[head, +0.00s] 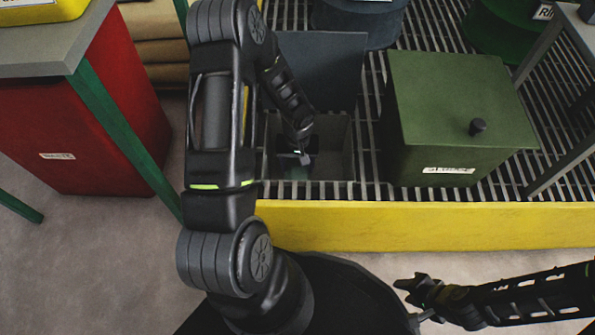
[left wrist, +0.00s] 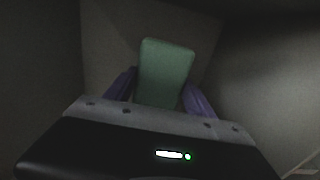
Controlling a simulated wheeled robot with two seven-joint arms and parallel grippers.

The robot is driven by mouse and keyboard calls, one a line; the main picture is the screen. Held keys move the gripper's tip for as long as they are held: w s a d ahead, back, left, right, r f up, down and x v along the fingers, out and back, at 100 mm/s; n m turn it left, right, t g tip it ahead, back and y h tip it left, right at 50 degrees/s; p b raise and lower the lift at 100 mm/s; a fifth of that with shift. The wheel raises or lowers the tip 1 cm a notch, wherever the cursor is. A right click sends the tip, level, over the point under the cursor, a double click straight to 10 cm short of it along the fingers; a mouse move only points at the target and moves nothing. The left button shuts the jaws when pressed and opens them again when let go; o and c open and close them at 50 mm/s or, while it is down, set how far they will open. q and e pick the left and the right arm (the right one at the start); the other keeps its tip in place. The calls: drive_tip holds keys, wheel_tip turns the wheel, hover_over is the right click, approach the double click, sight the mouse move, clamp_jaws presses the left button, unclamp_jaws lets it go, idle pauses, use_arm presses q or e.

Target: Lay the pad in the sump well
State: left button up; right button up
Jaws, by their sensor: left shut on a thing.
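The sump well (head: 337,140) is a grey square opening in the grated deck, with a dark lid or panel (head: 320,65) standing at its back edge. My left gripper (head: 297,172) reaches down inside the well. In the left wrist view, it is shut on the pale green pad (left wrist: 166,73), held between purple fingers (left wrist: 160,95). The pad stands out beyond the fingertips, with grey well walls around it. In the head view the pad is dim and mostly hidden; I cannot tell whether it touches the bottom. My right gripper (head: 412,301) appears open and empty, in front of the yellow edge.
A green lidded box (head: 455,110) with a dark knob stands on the grating, right of the well. A yellow kerb (head: 430,226) runs along the front. A blue-grey drum (head: 358,22) stands behind. A red bin (head: 75,140) and table are at left.

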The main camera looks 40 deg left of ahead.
sight(298, 172)
use_arm(q)
drive_tip(key=shift+f+b, duration=0.7)
drive_tip(key=shift+f, duration=1.1)
drive_tip(key=shift+f, duration=0.2)
drive_tip(key=o, duration=1.3)
drive_tip(key=shift+r, duration=0.55)
wheel_tip(298, 172, up, 11)
drive_tip(key=p, duration=0.4)
drive_tip(key=shift+r, duration=0.15)
